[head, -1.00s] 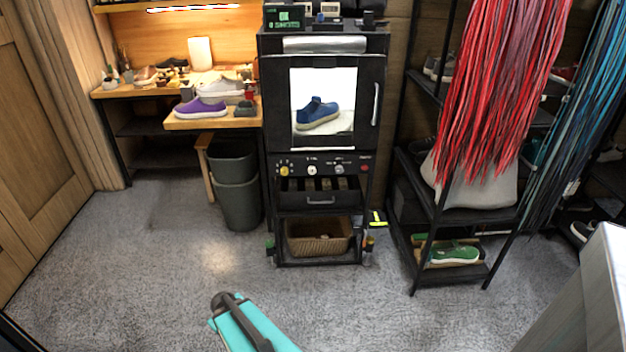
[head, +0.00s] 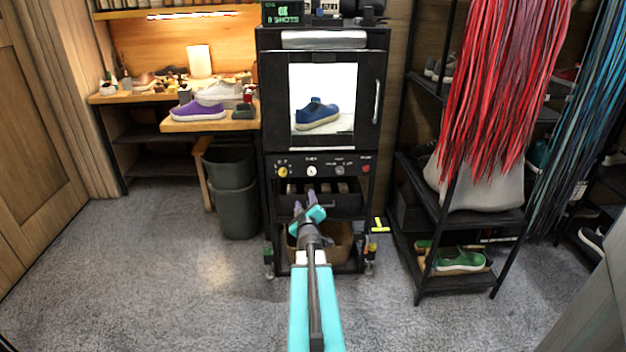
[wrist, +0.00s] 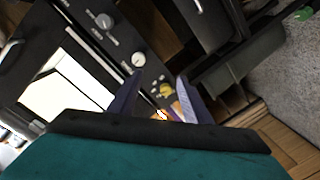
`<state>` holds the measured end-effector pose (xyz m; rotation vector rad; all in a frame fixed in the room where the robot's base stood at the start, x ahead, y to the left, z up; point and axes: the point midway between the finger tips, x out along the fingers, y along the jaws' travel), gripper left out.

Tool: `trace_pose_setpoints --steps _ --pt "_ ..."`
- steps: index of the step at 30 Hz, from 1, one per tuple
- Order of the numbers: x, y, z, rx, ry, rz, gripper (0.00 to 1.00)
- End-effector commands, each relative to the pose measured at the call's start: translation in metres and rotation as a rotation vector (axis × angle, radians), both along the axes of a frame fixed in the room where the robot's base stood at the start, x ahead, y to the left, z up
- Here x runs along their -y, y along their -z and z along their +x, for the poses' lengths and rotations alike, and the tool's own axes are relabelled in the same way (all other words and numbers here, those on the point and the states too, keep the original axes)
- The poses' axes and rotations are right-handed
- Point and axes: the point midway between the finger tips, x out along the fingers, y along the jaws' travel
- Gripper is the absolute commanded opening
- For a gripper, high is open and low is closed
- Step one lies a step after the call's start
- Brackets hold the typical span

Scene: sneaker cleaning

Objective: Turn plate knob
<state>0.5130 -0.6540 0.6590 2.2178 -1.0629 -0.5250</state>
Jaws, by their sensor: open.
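The black cabinet (head: 268,105) has a row of controls below its lit window: a yellow knob (head: 283,171), a white knob (head: 312,171), a grey knob (head: 339,171) and a red one (head: 366,169). Their labels are too small to read, so I cannot tell which is the plate knob. My gripper (head: 304,200) is open and empty in front of the drawer, below the controls. In the tilted wrist view, the yellow knob (wrist: 165,90) shows between my gripper's fingers (wrist: 160,76), apart from them. The white knob (wrist: 138,59) and grey knob (wrist: 104,20) lie to the upper left.
A wicker basket (head: 343,243) sits low in the cabinet, partly behind my arm. A bin (head: 236,205) and workbench (head: 190,126) stand left. A shoe rack (head: 425,195) with hanging red laces (head: 500,80) stands right. The carpet (head: 190,285) in front is clear.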

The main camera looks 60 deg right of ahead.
Motion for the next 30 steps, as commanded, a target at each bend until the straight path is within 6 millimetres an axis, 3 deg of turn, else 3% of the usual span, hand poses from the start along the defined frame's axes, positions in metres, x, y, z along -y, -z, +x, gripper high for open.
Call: trace_pose_setpoints --steps 3,7,20,30 --pt "0.018 -0.018 -0.016 0.016 0.016 -0.064 0.44" --pt "0.023 -0.027 -0.022 0.021 0.022 -0.092 0.44" --pt "0.024 -0.027 -0.020 0.019 0.021 -0.092 0.44" --pt "0.039 -0.027 -0.008 0.021 0.021 -0.092 0.44"
